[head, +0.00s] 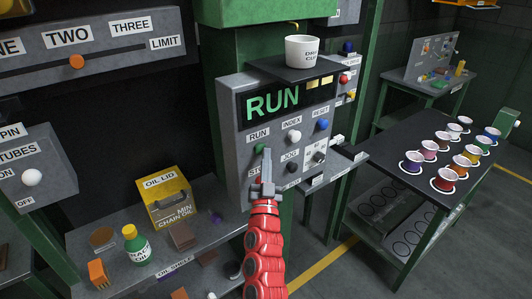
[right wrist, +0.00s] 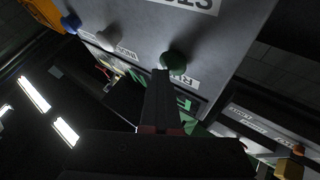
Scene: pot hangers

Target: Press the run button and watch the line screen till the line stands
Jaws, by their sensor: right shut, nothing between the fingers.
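The grey control panel (head: 228,135) stands in the middle of the head view. Its line screen (head: 288,98) shows RUN in green letters with yellow bars at the right. The green run button (head: 259,148) is under the RUN label, partly covered by my right gripper (head: 266,152). The gripper is shut and empty, its tips at the button. In the right wrist view the run button (right wrist: 174,60) is right at the fingertips (right wrist: 162,72); I cannot tell whether they touch or press it. My left gripper is not in view.
Close to the run button are a white index button (head: 294,135), a blue reset button (head: 323,124) and a jog button (head: 292,167). A white cup (head: 301,50) stands on the panel's top shelf. A table with several coloured spools (head: 413,162) is at the right.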

